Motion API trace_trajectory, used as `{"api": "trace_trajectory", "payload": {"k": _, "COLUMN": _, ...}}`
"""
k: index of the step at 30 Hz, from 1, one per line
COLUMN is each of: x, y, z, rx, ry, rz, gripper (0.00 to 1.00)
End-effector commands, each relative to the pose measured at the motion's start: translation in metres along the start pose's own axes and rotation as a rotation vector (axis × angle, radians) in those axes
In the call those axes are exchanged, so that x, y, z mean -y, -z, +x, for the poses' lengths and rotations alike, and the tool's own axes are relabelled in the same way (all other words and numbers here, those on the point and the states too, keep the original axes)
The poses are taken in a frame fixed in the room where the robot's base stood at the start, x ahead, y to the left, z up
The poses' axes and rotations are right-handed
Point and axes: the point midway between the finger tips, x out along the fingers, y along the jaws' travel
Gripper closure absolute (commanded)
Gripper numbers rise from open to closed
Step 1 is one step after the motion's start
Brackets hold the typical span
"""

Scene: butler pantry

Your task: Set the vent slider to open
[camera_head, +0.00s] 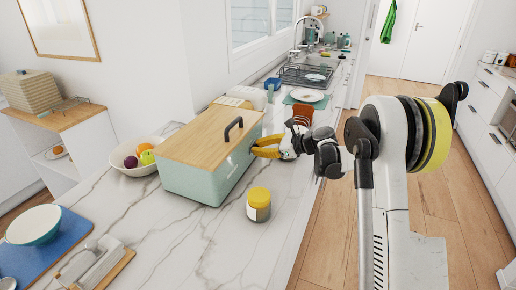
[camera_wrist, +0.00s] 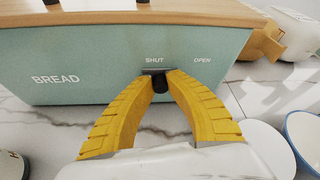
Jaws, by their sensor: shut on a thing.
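The pale green bread bin (camera_head: 200,180) with a wooden lid stands on the marble counter. In the wrist view its front (camera_wrist: 90,65) reads BREAD, with SHUT and OPEN marked to the right. The vent slider (camera_wrist: 160,82) is a small black knob in a dark slot, just below the word SHUT. My gripper (camera_wrist: 159,76) has its yellow fingertips closed together on the knob, partly hiding it. In the head view my gripper (camera_head: 258,148) reaches the bin's right-hand face; the slider is hidden there.
A yellow-lidded jar (camera_head: 259,205) stands in front of the bin. A fruit bowl (camera_head: 138,160) is to its left. An orange-brown pot (camera_head: 301,112) and a dish rack (camera_head: 305,77) are farther back.

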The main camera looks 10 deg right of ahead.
Motion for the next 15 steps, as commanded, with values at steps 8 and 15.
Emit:
{"api": "trace_trajectory", "payload": {"k": 8, "x": 0.043, "y": 0.008, "z": 0.004, "rx": 0.0, "ry": 0.0, "rz": 0.0, "gripper": 1.0}}
{"api": "trace_trajectory", "payload": {"k": 15, "x": 0.053, "y": 0.011, "z": 0.005, "rx": 0.0, "ry": 0.001, "rz": 0.0, "gripper": 1.0}}
